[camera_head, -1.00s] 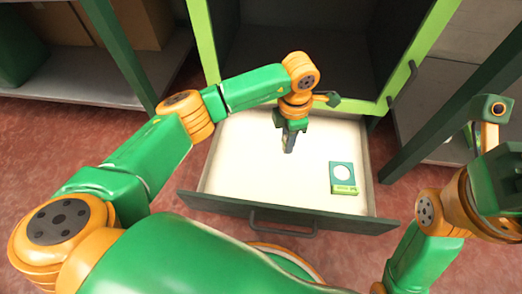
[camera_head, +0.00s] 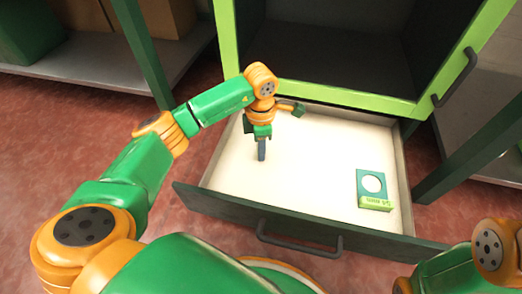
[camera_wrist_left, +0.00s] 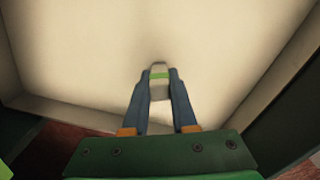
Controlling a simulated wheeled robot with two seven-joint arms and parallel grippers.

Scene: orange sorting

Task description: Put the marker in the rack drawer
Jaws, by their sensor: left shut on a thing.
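The rack drawer (camera_head: 227,178) is pulled out below the green-framed rack, showing its pale floor and dark front. My left gripper (camera_head: 262,153) points down over the left part of the drawer. In the left wrist view, the fingers (camera_wrist_left: 159,88) are shut on the marker (camera_wrist_left: 159,70), a grey-white piece with a green band. The marker's tip is over the pale drawer floor; I cannot tell whether it touches. In the head view the marker is hidden by the fingers. My right gripper is out of view; only part of that arm shows at lower right.
The drawer handle (camera_head: 300,240) juts from the front. A dark rack handle (camera_head: 455,78) is at upper right. The middle of the drawer floor is clear.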

